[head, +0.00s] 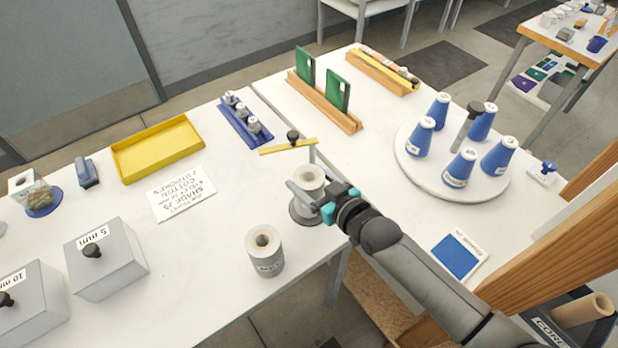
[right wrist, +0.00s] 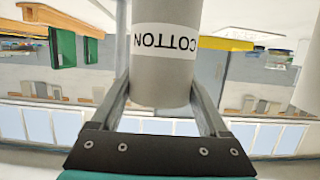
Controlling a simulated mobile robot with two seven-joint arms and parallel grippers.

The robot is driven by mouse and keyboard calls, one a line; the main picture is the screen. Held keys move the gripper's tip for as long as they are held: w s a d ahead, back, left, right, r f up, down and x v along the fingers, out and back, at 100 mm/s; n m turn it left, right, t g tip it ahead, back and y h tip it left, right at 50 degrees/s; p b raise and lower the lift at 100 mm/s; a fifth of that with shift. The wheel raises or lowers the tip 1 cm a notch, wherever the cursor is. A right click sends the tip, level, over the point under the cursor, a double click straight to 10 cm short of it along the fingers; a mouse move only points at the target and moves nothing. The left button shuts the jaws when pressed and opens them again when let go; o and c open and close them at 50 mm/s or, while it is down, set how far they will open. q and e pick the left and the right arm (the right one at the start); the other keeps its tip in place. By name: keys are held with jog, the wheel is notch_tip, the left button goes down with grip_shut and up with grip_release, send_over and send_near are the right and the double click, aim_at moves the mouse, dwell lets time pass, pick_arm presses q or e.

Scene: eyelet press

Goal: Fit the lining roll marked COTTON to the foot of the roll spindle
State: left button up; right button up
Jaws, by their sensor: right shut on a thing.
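The grey lining roll marked COTTON (right wrist: 162,72) is between the two fingers of my right gripper (right wrist: 165,95), which is shut on it. Its label reads upside down in the right wrist view. In the head view the roll (head: 311,178) stands upright, its top hole showing, near the table's front edge. A dark round disc (head: 302,213) shows just below it; I cannot tell whether roll and disc touch. I cannot clearly make out the roll spindle. A second grey roll (head: 264,255) stands upright to the front left, its label too small to read. My left gripper is not in view.
A yellow bar with a black knob (head: 288,147) lies behind the held roll. A white turntable (head: 413,169) with blue cones stands at the right. A white sign (head: 181,193), a yellow tray (head: 157,174) and grey boxes (head: 120,285) are at the left.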

jog(key=shift+f, duration=0.35)
jog(key=o, duration=1.4)
jog(key=shift+r, duration=0.1)
jog(key=shift+r+p, duration=2.4)
jog(key=shift+r, duration=0.05)
jog(key=shift+f, duration=0.1)
